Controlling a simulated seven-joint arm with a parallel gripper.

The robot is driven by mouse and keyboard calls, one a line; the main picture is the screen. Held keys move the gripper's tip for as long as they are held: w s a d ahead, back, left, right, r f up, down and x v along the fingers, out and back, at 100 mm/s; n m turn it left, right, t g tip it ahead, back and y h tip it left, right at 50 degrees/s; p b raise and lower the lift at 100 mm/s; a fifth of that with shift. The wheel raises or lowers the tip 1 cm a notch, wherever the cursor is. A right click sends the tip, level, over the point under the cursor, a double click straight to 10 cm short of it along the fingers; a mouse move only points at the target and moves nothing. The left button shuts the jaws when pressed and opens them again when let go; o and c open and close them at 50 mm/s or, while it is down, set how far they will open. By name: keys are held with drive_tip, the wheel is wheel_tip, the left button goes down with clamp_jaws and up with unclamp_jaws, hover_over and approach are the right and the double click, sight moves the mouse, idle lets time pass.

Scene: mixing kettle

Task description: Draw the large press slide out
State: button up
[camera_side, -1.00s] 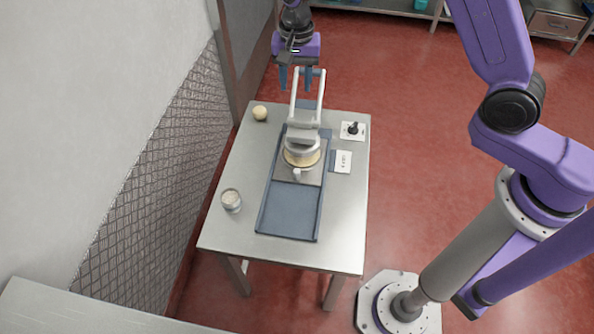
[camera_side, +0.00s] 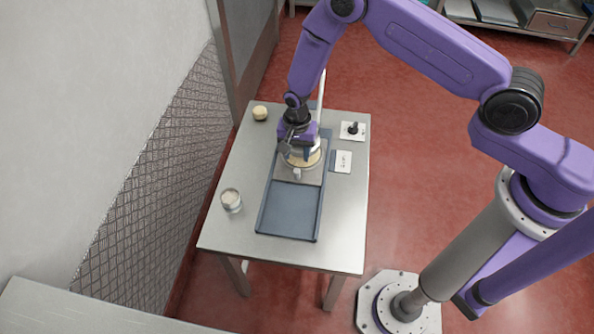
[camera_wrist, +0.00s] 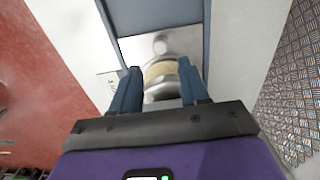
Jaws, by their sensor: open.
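The large press slide is a grey plate (camera_side: 312,176) in a blue-grey track (camera_side: 288,211) on the metal table. A small light knob (camera_side: 297,174) stands at its near edge and also shows in the wrist view (camera_wrist: 160,46). A round yellowish piece (camera_side: 314,160) sits on the plate under the press. My gripper (camera_side: 297,155) is low over the press, hiding much of it. In the wrist view my gripper (camera_wrist: 160,88) is open, its blue fingers on either side of the round piece (camera_wrist: 160,70). I cannot tell whether they touch it.
A glass jar (camera_side: 231,200) stands left of the track. A pale ball (camera_side: 260,113) is at the back left. A small joystick plate (camera_side: 352,130) and a white label card (camera_side: 342,162) lie right of the press. The track's near part is empty.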

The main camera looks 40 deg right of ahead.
sight(297, 171)
drive_tip(key=shift+f, duration=4.5)
drive_tip(key=shift+f, duration=0.1)
drive_tip(key=c, duration=0.7)
